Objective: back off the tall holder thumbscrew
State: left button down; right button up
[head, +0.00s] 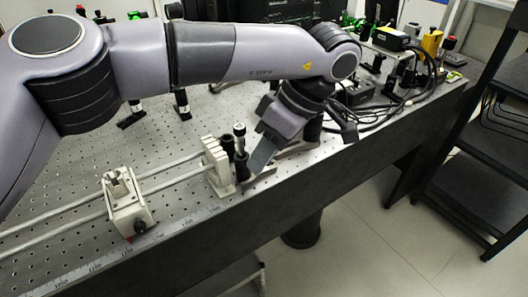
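The tall holder (241,163) is a dark upright post holder with a silver-topped post, standing near the front edge of the bench beside a white slotted block. Its thumbscrew cannot be made out; it is too small or hidden by my gripper. My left gripper (258,164) reaches down from the upper right, with its grey finger close to the right side of the holder. Whether it touches cannot be told. Only one finger shows clearly, so its opening is unclear. My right gripper is out of view.
A white slotted block (217,162) stands left of the holder on two rails. A white carriage (128,207) sits farther left on them. A ruler strip (140,247) runs along the front edge. Black cables (352,122) and instruments lie right of my gripper.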

pick_arm(q)
jog(key=shift+s+a+f+t+h+b, duration=0.15)
jog(key=shift+t+h+b, duration=0.15)
jog(key=shift+t+b, duration=0.5)
jog(key=shift+b, duration=0.4)
jog(key=shift+s+n+t+b, duration=0.1)
jog(key=shift+n+t+b, duration=0.2)
jog(key=shift+t+b, duration=0.1)
jog(key=shift+r+h, duration=0.2)
jog(key=shift+h, duration=0.2)
jog(key=c, duration=1.1)
grip_release()
jog(key=shift+v, duration=3.65)
